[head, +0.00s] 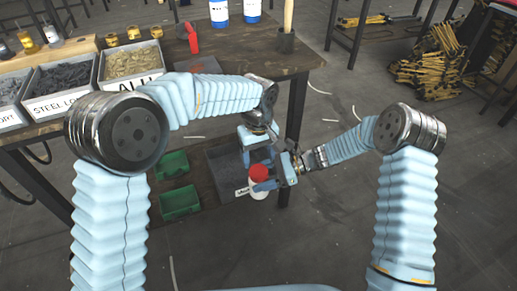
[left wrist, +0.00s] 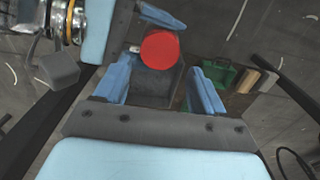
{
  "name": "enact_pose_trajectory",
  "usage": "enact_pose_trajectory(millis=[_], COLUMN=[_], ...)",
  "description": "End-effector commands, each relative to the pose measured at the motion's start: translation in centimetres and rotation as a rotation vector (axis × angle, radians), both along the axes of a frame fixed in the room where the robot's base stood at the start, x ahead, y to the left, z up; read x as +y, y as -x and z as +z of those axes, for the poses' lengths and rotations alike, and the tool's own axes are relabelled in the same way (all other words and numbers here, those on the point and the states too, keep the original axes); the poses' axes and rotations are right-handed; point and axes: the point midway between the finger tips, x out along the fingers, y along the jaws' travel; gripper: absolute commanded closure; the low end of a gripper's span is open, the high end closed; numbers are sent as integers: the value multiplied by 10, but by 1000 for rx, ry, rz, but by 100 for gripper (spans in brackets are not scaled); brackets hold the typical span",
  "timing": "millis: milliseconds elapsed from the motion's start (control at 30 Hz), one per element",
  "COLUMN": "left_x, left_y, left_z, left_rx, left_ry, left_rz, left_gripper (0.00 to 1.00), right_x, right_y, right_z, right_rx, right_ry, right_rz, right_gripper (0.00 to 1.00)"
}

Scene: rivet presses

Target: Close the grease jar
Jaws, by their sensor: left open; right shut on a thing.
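The grease jar (head: 258,190) is white, with a red lid (head: 258,173) at its top. My right gripper (head: 266,184) is shut on the jar and holds it in the air near the table edge. My left gripper (head: 257,156) is open just above the lid, with its fingers pointing down towards it. In the left wrist view the round red lid (left wrist: 160,48) shows beyond and between the two blue fingers of my left gripper (left wrist: 163,72), with gaps at the sides. The lid hides most of the jar there, and I cannot tell how tightly it sits.
A dark grey bin (head: 222,165) lies below the grippers. Two green bins (head: 180,203) are left of it.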

Motion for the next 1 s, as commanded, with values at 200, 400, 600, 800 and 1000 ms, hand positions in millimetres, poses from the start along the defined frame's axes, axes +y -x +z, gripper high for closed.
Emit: enact_pose_trajectory(millis=[200,400,600,800,1000], left_x=[0,0,-1,-1,-1], left_y=[0,0,0,0,0], left_z=[-35,-54,-57,-57,-57], left_rx=[2,1,0,0,-1], left_ry=[-2,-1,0,0,0], left_rz=[-2,-1,-2,-2,-2], left_gripper=[30,30,30,38,69], right_x=[0,0,0,0,0], right_y=[0,0,0,0,0], right_z=[1,1,1,1,1], right_rx=[-1,-1,-1,-1,-1], right_ry=[-1,-1,-1,-1,-1], right_rz=[0,0,0,0,0], right_gripper=[100,100,100,100,100])
